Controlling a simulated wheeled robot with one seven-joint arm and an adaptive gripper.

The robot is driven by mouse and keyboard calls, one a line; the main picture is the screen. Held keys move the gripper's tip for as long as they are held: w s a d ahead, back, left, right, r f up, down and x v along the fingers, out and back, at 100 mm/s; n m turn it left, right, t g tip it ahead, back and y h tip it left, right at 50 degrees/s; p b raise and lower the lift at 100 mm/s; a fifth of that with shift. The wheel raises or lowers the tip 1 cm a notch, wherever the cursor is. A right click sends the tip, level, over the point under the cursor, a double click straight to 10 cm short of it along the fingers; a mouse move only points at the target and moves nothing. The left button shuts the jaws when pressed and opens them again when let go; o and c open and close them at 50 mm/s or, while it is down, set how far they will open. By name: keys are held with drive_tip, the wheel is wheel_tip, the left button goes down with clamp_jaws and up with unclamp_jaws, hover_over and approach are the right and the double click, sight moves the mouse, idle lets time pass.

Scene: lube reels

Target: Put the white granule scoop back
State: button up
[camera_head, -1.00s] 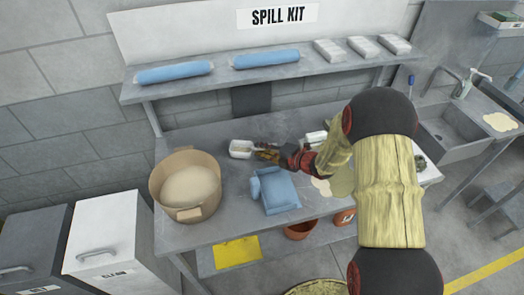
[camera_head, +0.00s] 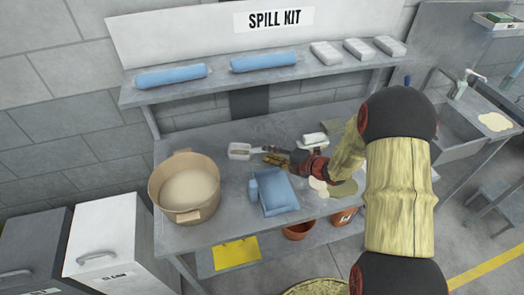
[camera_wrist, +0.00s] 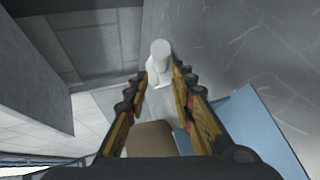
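The white granule scoop (camera_head: 240,151) lies on the grey bench, its pale handle reaching right toward my gripper. My gripper (camera_head: 273,160) is low over the bench just to the right of the scoop, beyond the blue pad. In the wrist view a white piece with a rounded end (camera_wrist: 160,50), probably part of the scoop, shows between my fingers. The fingers (camera_wrist: 161,78) stand apart on both sides of it; I see no clear contact. A tan round tub (camera_head: 187,191) with pale granules inside stands at the bench's left end.
A blue pad (camera_head: 273,192) lies in front of my gripper. A white roll-like item (camera_head: 314,139) and pale flat pieces (camera_head: 344,189) lie to the right. The shelf (camera_head: 220,84) holds blue rolls and white packs. The bench between tub and scoop is clear.

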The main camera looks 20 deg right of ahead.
drive_tip(key=p+v, duration=0.1)
drive_tip(key=v, duration=0.5)
drive_tip(key=shift+s+r, duration=0.15)
drive_tip(key=s+a+r+n+g, duration=0.7)
drive_tip(key=s+a+r+n, duration=0.65)
drive_tip(key=n, duration=0.95)
drive_tip(key=s+d+r+n+h, duration=0.3)
drive_tip(key=s+n, duration=0.4)
drive_tip(key=n, duration=0.5)
drive_tip(key=s+d+r+n+t+h, duration=0.1)
drive_tip(key=s+d+r+n+h, duration=0.3)
drive_tip(key=n, duration=0.8)
drive_tip(key=s+r+h, duration=0.1)
drive_tip(key=s+r, duration=0.1)
drive_tip(key=s, duration=0.1)
drive_tip(key=shift+d+r, duration=0.25)
